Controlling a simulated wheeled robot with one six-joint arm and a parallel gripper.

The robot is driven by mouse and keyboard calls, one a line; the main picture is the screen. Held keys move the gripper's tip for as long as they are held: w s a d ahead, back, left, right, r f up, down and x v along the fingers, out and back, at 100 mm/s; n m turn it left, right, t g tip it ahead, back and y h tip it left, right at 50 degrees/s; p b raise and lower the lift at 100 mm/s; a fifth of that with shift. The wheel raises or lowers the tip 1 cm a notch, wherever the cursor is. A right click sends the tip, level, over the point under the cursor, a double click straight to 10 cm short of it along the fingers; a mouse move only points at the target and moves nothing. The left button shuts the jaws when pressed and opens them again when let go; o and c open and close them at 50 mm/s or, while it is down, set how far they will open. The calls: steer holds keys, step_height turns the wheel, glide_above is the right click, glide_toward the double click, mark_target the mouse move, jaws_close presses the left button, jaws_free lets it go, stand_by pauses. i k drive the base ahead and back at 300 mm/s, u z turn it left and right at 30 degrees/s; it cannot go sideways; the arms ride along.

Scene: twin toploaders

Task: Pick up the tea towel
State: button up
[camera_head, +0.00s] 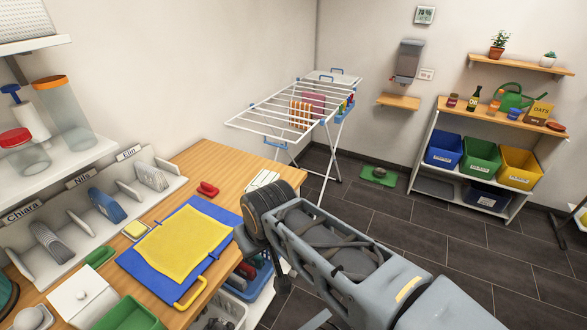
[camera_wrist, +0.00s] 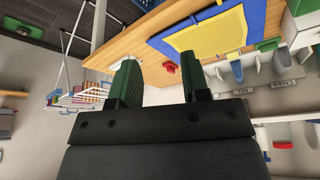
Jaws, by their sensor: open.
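A striped orange-and-white cloth (camera_head: 301,113), which looks like a tea towel, hangs over the rods of the white drying rack (camera_head: 262,118). A yellow cloth (camera_head: 180,243) lies flat on a blue mat (camera_head: 137,262) on the wooden counter. It also shows in the wrist view (camera_wrist: 220,33). My gripper (camera_wrist: 160,84) is open, its green fingers apart with nothing between them. In the head view my arm hides the fingertips. The gripper is near the counter's right edge, away from the rack.
A shelf unit with coloured bins (camera_head: 480,160) stands at the right wall. A green scale-like object (camera_head: 379,176) sits on the floor. Dark floor tiles between are clear.

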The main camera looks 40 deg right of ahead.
mark_target(264, 177)
steer(key=z, duration=0.35)
steer(key=i, duration=0.45)
steer(key=z, duration=0.25)
steer(key=k, duration=1.25)
steer(key=z, duration=0.45)
steer(key=i, duration=1.7)
steer(key=u, duration=0.95)
